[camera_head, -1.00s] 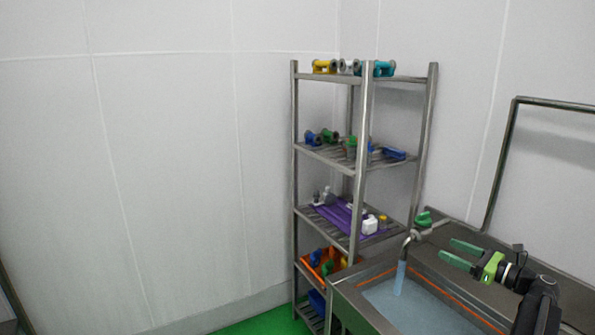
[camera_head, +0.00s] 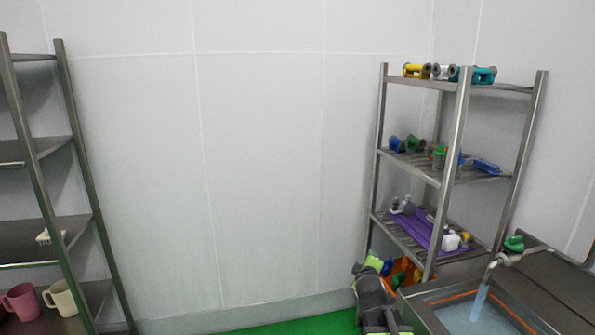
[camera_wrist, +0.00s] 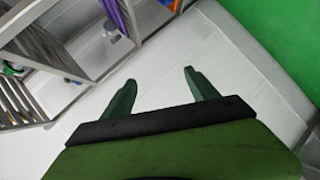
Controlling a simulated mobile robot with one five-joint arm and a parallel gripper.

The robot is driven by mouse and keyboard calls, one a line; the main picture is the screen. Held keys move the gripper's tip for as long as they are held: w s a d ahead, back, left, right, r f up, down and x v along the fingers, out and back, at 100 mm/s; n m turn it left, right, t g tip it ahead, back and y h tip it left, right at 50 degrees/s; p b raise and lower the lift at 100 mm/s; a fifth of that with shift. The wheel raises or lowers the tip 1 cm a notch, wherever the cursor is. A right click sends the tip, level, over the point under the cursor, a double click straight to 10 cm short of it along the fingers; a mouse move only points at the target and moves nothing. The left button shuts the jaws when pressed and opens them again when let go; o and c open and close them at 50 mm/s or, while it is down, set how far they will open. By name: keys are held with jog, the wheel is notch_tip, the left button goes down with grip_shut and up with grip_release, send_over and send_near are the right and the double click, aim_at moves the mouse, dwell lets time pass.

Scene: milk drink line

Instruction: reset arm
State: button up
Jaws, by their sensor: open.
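My gripper (camera_wrist: 160,79) is open and empty in the wrist view. Its two green fingers are spread apart, with white wall and a steel rack beyond them. In the head view my arm is folded in low at the bottom right of centre, in front of the rack's lower shelves. The green part of my gripper (camera_head: 375,263) shows at its top there, and the fingertips are hard to make out.
A steel rack (camera_head: 460,120) with coloured fittings and a purple tray (camera_head: 418,230) stands at the right. A sink (camera_head: 520,322) with running water is at bottom right. Another rack (camera_head: 75,160) with mugs (camera_head: 62,298) is at left. The green floor (camera_head: 300,325) between is clear.

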jog(key=s+a+f+m+g+y, duration=0.1)
jog(key=s+f+m+g, duration=0.2)
jog(key=s, duration=0.5)
jog(key=s+a+f+m+g+y, duration=0.1)
jog(key=s+f+m+g, duration=0.3)
jog(key=s, duration=0.4)
jog(key=s+a+f+m+g, duration=0.3)
jog(key=s+f+m+g, duration=0.1)
jog(key=s, duration=0.4)
notch_tip(320, 180, down, 3)
jog(key=shift+a+r+g+y, duration=0.1)
jog(key=shift+a+g+y, duration=0.25)
jog(key=shift+g, duration=0.55)
